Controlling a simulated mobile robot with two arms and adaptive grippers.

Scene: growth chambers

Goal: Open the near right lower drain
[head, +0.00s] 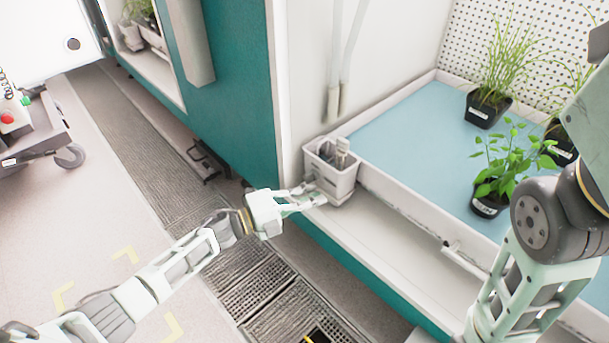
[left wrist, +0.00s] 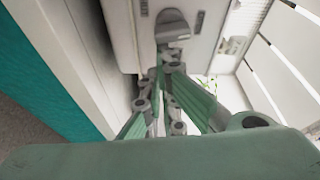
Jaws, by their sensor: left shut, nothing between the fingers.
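My left gripper (head: 314,195) is at the front of the growth chamber's lower shelf, close beside a small light-grey bin (head: 344,187). Its fingers are shut with nothing between them; they also show together in the left wrist view (left wrist: 164,68). In that view a grey rounded knob (left wrist: 173,26) on a pale panel is just beyond the fingertips; I cannot tell whether they touch it. A white spout-like fitting (head: 462,260) sticks out from the tray's front wall; I cannot tell which part is the named drain. My right gripper is out of view.
A blue-floored tray (head: 405,125) holds potted plants (head: 488,205). My right arm covers its right side. A teal wall (head: 232,75) runs to the left of the opening. Floor grating (head: 265,285) lies below; a wheeled cart (head: 35,130) stands far left.

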